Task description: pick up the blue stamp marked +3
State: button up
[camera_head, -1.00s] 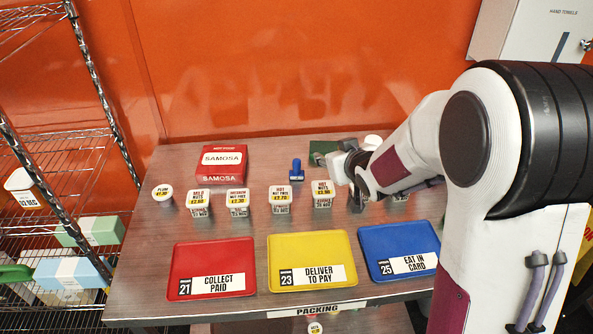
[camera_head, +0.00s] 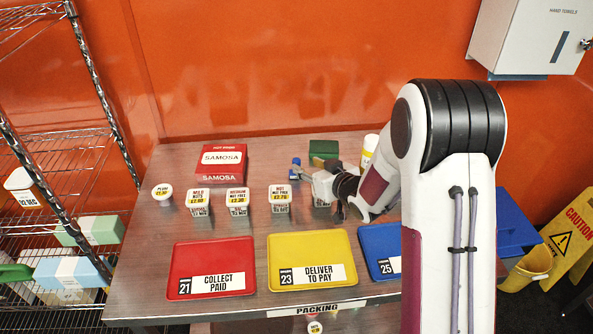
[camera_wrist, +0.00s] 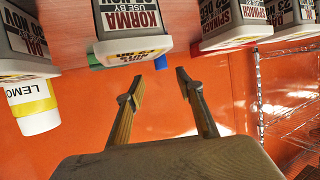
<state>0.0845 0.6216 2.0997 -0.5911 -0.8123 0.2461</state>
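The blue stamp (camera_head: 296,172) stands on the table behind the row of labelled tubs, just left of my gripper (camera_head: 308,173). No marking on it can be read. My gripper points left and looks low over the table. In the wrist view the two fingers of my gripper (camera_wrist: 162,80) are apart with nothing between them. A small blue patch of the stamp (camera_wrist: 161,62) shows ahead of the fingertips, partly hidden behind a tub marked Korma (camera_wrist: 130,20).
Several white-lidded tubs, one marked Hot (camera_head: 279,193), stand in a row in front. A red samosa box (camera_head: 222,162) is to the left, a green block (camera_head: 323,149) behind. A yellow-labelled bottle (camera_head: 369,146) stands at right. Red (camera_head: 208,256) and yellow (camera_head: 310,248) trays lie nearer.

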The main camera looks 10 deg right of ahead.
aim_at(298, 163)
jog(key=shift+w, duration=0.1)
jog(key=shift+x, duration=1.25)
jog(key=shift+a+f, duration=0.1)
jog(key=shift+f+x, duration=0.25)
jog(key=shift+x, duration=2.25)
grip_shut()
